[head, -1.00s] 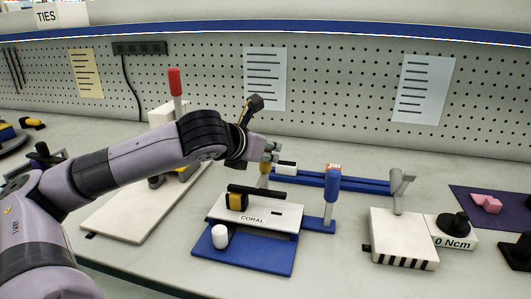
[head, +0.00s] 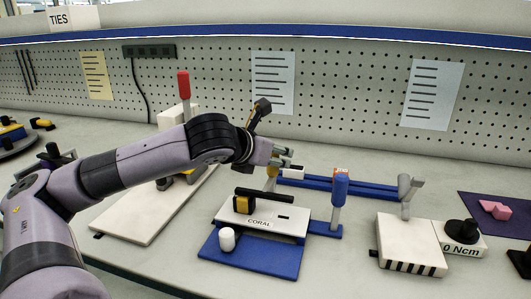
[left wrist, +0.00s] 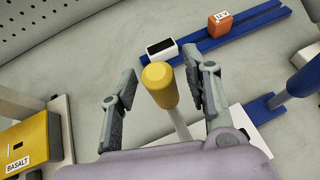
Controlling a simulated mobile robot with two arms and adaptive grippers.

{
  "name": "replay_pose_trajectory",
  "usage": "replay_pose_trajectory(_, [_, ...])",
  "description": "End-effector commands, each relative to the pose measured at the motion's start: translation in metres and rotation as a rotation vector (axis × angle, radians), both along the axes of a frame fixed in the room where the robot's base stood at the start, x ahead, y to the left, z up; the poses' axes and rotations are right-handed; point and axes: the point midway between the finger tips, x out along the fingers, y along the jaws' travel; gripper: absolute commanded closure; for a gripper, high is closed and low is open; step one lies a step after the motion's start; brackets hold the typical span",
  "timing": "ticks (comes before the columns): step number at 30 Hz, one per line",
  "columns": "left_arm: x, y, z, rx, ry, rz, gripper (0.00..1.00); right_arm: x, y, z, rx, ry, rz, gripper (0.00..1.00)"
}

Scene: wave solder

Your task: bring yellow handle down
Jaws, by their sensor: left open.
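The yellow handle (left wrist: 160,84) stands up between the two fingers of my left gripper (left wrist: 154,88) in the left wrist view, on a pale shaft. The fingers are spread on either side of it and look apart from it. In the head view my left gripper (head: 283,160) is at the far side of the white CORAL plate (head: 262,222), and it mostly covers the yellow handle (head: 271,183). The CORAL plate sits on a blue base (head: 250,257). My right gripper is not in view.
A blue handle (head: 340,187) stands upright right of the plate. Blue rails (head: 350,183) run behind, with an orange block (left wrist: 220,24) and a white block (left wrist: 161,49). A white torque box (head: 408,245) is at right. A red handle (head: 184,85) stands at back left.

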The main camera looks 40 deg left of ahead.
Motion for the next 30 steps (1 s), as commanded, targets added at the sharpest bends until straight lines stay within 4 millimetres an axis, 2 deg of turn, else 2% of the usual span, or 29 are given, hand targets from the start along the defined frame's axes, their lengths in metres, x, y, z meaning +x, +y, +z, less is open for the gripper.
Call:
replay_pose_trajectory(11, [-0.039, -0.006, 0.024, 0.01, 0.0, 0.003, 0.56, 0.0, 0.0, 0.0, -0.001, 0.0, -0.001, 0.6])
replay_pose_trajectory(21, [-0.089, -0.016, 0.053, 0.004, -0.003, 0.003, 0.56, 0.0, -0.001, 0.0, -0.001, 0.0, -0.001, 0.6])
replay_pose_trajectory(30, [-0.101, -0.019, 0.059, 0.001, 0.002, 0.0, 0.56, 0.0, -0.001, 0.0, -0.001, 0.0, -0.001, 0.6])
